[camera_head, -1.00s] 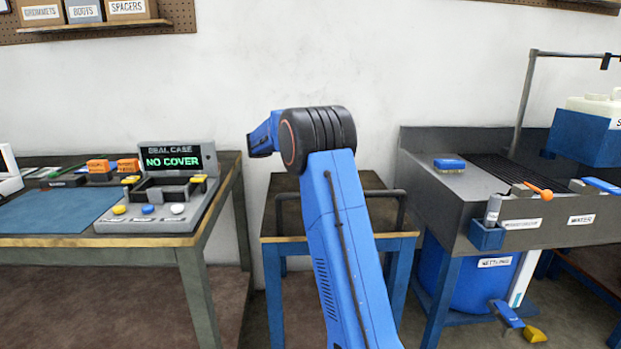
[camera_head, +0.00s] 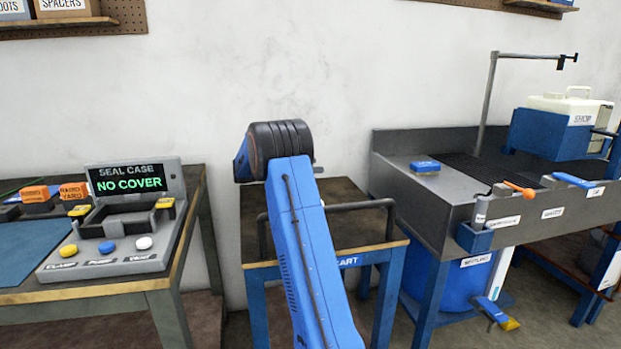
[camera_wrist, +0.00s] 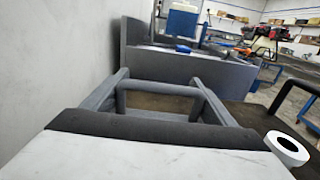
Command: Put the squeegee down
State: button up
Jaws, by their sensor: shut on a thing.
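My gripper (camera_wrist: 160,88) shows in the wrist view as two grey prongs reaching forward from a wide dark and white body. A grey bar lies across between the prongs, apparently part of the squeegee, but its shape is hard to make out. In the head view my arm's black wrist joint hides the gripper and what it holds. The cart (camera_head: 345,190) stands just behind my arm, with a brown top, blue legs and dark side rails. The gripper appears to be over or near this top.
A white ring with a dark centre (camera_wrist: 288,148) shows at the right in the wrist view. The grey sink (camera_head: 400,172) stands right of the cart, with a blue block (camera_head: 425,166) on it. The seal case station (camera_head: 125,215) is on the left bench. White wall lies behind.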

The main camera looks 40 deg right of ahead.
jog(key=shift+f, duration=2.15)
jog(key=shift+f, duration=0.1)
jog(key=o, duration=1.2)
jog(key=shift+o, duration=0.2)
jog(key=shift+v, duration=3.75)
jog(key=shift+a, duration=0.1)
